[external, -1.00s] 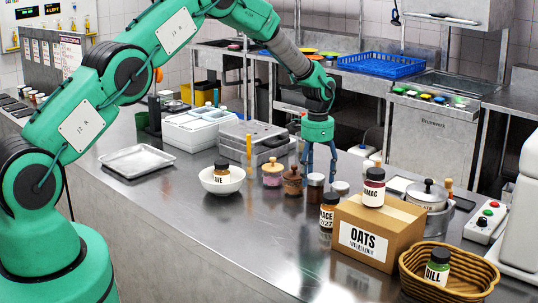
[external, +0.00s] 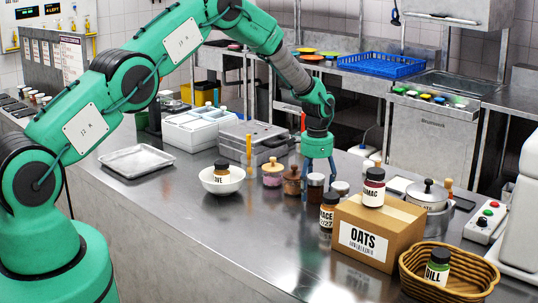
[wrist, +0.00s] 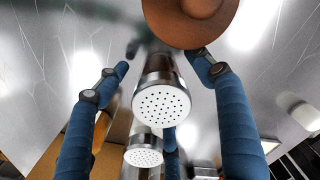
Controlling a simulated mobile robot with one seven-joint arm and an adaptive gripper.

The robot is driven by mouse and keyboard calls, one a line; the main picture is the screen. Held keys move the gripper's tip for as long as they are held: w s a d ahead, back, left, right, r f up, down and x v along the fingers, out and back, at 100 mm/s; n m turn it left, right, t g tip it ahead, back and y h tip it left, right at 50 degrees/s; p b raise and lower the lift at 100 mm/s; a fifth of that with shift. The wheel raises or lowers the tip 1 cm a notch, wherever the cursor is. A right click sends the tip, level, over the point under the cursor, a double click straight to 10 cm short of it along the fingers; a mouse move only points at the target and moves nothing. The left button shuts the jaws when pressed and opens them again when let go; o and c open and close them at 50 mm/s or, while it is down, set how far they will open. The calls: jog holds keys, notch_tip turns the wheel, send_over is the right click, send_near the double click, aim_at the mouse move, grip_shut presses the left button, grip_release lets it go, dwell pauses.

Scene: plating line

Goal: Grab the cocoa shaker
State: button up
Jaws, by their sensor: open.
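A dark-brown shaker with a metal cap (external: 315,187), likely the cocoa shaker, stands upright on the steel counter; I cannot read a label on it. My gripper (external: 318,178) is just above and around its top in the external view, pointing down. In the wrist view, a shaker with a round perforated lid (wrist: 162,105) lies between the blue fingers of my gripper (wrist: 160,72). The fingers are spread wide and appear apart from it. A second perforated shaker (wrist: 143,157) is close by; in the external view a similar one (external: 341,188) stands just right.
A brown wooden mill (external: 292,182) stands close left, its round top (wrist: 190,18) near a finger. A labelled jar (external: 328,212) and the oats box (external: 378,228) stand in front and right. A white bowl (external: 222,181) is left.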

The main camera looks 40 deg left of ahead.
aim_at(314, 177)
jog(key=c, duration=1.4)
jog(key=shift+o, duration=0.2)
jog(key=shift+r, duration=0.1)
jog(key=shift+r, duration=0.65)
jog(key=shift+s+r, duration=0.2)
jog(key=shift+r, duration=0.35)
jog(key=shift+s+r, duration=0.15)
jog(key=shift+r, duration=0.4)
jog(key=s, duration=0.5)
jog(key=s+r+b, duration=0.1)
jog(key=s, duration=0.9)
jog(key=shift+s+r, duration=0.15)
